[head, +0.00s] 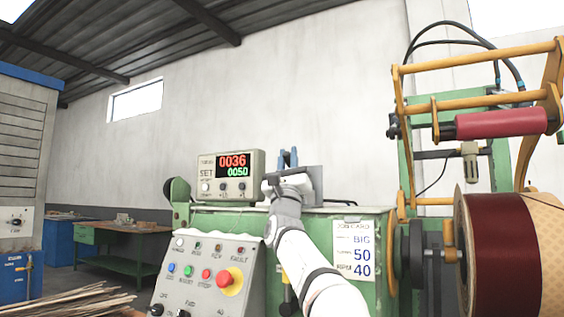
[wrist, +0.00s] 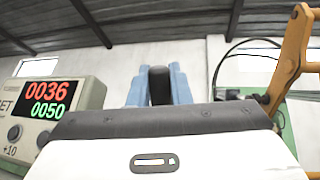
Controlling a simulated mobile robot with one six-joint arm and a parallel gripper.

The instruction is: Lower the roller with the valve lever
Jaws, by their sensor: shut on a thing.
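The red roller (head: 500,122) hangs in its yellow frame (head: 480,62) at the upper right of the head view, above and apart from the dark red coil (head: 495,250). My gripper (head: 288,156) is above the top of the green machine, just right of the counter box. In the wrist view my gripper's blue fingers (wrist: 160,78) are shut on a black upright grip, which I take to be the valve lever (wrist: 160,90). The lever's lower part is hidden behind my gripper's body.
The counter box (head: 229,176) reads 0036 over 0050 and stands close left of my gripper. A sloped button panel (head: 209,277) with a red stop button is below it. A job card (head: 354,250) is on the green machine front (head: 318,226).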

